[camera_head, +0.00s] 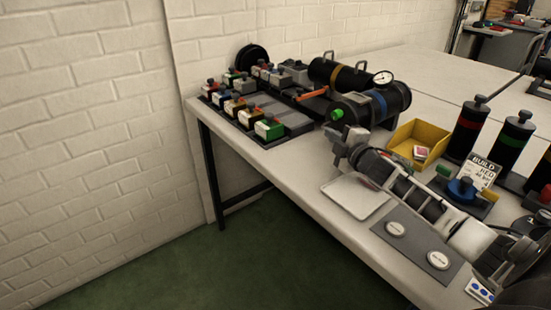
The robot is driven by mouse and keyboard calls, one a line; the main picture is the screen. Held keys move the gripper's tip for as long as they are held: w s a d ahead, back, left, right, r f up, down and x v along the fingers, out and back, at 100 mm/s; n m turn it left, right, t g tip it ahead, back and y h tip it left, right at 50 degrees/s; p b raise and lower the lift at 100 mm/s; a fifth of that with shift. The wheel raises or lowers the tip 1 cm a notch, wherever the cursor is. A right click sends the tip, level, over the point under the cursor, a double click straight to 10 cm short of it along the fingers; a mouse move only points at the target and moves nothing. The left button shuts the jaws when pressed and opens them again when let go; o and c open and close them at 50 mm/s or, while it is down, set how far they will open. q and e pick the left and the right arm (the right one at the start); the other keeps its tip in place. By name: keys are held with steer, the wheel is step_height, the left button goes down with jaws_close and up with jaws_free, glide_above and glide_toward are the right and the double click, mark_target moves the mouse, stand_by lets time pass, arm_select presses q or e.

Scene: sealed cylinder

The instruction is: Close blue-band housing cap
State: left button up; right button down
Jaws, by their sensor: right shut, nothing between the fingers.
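The blue-band housing (379,104) is a dark cylinder lying on its side on the table, with a blue ring and a round gauge (383,78) on top. A green piece (337,114) shows at its left end. A round black disc (251,57) stands at the far left by the wall; I cannot tell whether it is a cap. My right gripper (342,137) is shut and empty, just in front of and below the housing's left end. I cannot tell whether it touches the housing. My left gripper is not in view.
A yellow-band cylinder (343,75) lies behind. An orange handle (312,93) is left of the housing. Several coloured-base blocks (268,127) fill the left. A yellow bin (424,131), white tray (355,196) and upright red- and green-band cylinders (513,143) stand nearer and right.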

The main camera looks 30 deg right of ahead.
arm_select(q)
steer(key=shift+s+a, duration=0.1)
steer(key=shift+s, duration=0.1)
arm_select(e)
steer(key=shift+s+d, duration=0.1)
steer(key=shift+d, duration=0.3)
steer(key=shift+a+r+p, duration=0.1)
steer(key=shift+a+p, duration=0.25)
steer(key=shift+a, duration=0.1)
steer(key=a+p, duration=0.1)
steer(key=a+r+p, duration=0.1)
steer(key=a, duration=0.1)
steer(key=shift+s, duration=0.1)
steer(key=s, duration=0.1)
steer(key=s+a, duration=0.1)
steer(key=s, duration=0.1)
steer(key=shift+f, duration=0.15)
steer(key=s, duration=0.4)
steer(key=s+a, duration=0.1)
steer(key=shift+s+r, duration=0.2)
steer(key=shift+s, duration=0.2)
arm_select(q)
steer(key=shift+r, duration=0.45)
arm_select(e)
steer(key=shift+s+r, duration=0.1)
steer(key=shift+s, duration=0.45)
steer(key=shift+a, duration=0.1)
